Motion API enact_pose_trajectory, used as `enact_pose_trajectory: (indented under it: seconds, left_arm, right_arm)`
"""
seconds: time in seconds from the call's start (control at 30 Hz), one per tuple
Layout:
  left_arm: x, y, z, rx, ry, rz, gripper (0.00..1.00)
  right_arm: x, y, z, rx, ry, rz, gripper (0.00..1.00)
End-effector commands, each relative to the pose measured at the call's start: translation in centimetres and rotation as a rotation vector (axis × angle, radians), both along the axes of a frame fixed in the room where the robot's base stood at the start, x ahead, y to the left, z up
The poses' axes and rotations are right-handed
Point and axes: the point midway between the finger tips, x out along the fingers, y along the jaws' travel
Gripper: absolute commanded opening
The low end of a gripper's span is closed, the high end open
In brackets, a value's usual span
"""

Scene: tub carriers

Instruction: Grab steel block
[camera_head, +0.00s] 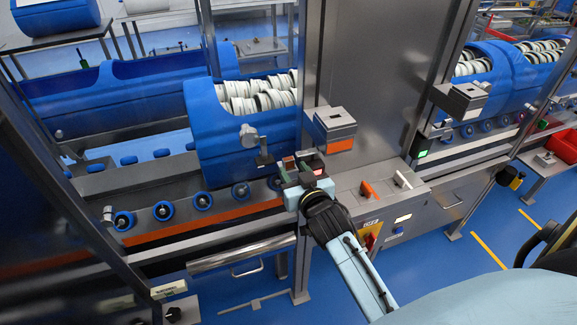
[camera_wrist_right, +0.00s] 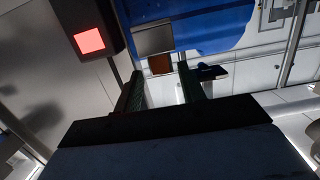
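A small grey steel-looking block (camera_wrist_right: 152,40) with a brown-orange lower part (camera_wrist_right: 160,64) shows just beyond my right fingertips in the wrist view. In the head view, a brown-red face (camera_head: 289,163) shows by the fingertips; the rest of the block is hard to make out there. My right gripper (camera_head: 303,178) reaches up to the machine's front edge. In the wrist view, the two fingers of the right gripper (camera_wrist_right: 162,85) stand apart, with nothing visibly clamped between them. I cannot tell whether they touch the block. My left gripper is not in view.
A blue tub (camera_head: 240,150) with white rings stands on the roller conveyor (camera_head: 200,200) close to the left. A lit red panel (camera_wrist_right: 90,40) is beside the fingers. A steel cabinet (camera_head: 365,80) and control panel (camera_head: 380,195) stand to the right.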

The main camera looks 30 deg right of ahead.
Motion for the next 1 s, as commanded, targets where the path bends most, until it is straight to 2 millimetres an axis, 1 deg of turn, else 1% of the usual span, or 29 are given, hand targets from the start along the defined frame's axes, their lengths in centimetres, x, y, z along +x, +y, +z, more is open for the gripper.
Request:
enact_pose_trajectory:
  seconds: [0.03, 0.1, 0.2, 0.3, 0.5, 0.57, 0.8, 0.83, 1.0]
  left_arm:
    - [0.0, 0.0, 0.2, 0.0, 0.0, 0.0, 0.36]
    - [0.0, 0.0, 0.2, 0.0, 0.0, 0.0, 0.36]
    - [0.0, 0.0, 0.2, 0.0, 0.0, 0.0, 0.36]
    - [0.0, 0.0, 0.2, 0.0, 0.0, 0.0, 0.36]
    - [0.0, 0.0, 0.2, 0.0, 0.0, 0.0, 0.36]
    - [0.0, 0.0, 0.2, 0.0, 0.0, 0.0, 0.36]
    - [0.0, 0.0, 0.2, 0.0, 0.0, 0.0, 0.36]
    - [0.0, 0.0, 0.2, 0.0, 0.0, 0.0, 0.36]
    - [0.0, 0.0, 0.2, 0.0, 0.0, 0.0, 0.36]
  right_arm:
    - [0.8, -0.1, 0.0, 0.0, -0.001, 0.0, 0.4]
    - [1.7, -0.2, -0.2, -0.001, -0.001, 0.0, 0.4]
    - [2.6, -0.4, -0.4, -0.002, 0.0, 0.0, 0.4]
    - [3.0, -0.5, -0.5, -0.001, 0.0, 0.0, 0.4]
    - [3.0, -0.5, -0.5, -0.001, 0.0, 0.0, 0.4]
    - [3.0, -0.5, -0.5, -0.001, 0.0, 0.0, 0.33]
    - [3.0, -0.5, -0.5, 0.0, 0.0, 0.0, 0.02]
    - [3.0, -0.5, -0.5, -0.001, 0.0, 0.0, 0.0]
    - [3.0, -0.5, -0.5, 0.0, -0.001, 0.001, 0.0]
